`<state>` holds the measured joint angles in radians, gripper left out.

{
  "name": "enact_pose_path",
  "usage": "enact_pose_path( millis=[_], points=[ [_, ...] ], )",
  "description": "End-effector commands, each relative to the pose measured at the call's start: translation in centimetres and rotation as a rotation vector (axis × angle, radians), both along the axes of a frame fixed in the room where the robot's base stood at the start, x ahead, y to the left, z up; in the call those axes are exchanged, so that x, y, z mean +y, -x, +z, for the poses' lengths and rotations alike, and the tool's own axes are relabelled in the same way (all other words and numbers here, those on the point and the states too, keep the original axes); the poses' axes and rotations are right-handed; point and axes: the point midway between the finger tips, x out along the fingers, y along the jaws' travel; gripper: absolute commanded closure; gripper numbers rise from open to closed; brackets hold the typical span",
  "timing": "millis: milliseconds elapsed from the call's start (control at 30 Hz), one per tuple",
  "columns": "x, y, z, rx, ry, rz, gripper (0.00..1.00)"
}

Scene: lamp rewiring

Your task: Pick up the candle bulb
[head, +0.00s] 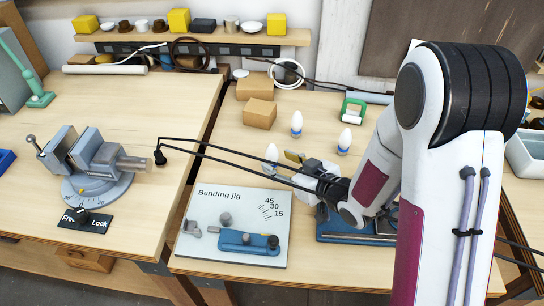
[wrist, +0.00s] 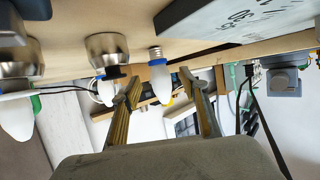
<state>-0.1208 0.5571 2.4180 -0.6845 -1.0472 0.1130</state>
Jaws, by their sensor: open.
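Three white pointed bulbs stand upright on the right bench in the head view: one at the back (head: 297,125), one at the right (head: 344,142) and one (head: 271,156) just left of my gripper (head: 291,158). I cannot tell from looks alone which one the task names. In the upside-down wrist view, a white bulb with a screw base and blue ring (wrist: 160,82) shows in the gap between the two fingertips of my open gripper (wrist: 165,88). No finger is seen touching it. How deep it sits between them is unclear. Another bulb (wrist: 105,92) shows just left of the fingers.
The bending jig board (head: 225,255) lies in front of my gripper. A clamp vise (head: 92,165) on the left bench stands near a bent black rod (head: 225,163) that runs toward my gripper. Cardboard boxes (head: 259,112) and a green-framed item (head: 352,110) stand behind.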

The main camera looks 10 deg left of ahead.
Motion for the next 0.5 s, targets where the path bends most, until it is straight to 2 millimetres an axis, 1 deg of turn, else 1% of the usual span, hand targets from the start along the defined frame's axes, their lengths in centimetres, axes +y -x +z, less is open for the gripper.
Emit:
enact_pose_path(
  millis=[300, 500],
  points=[
    [2.1, -2.2, -1.4, 0.002, 0.001, 0.002, 0.56],
    [2.7, -2.9, -1.8, 0.002, 0.0, 0.001, 0.56]
  ],
)
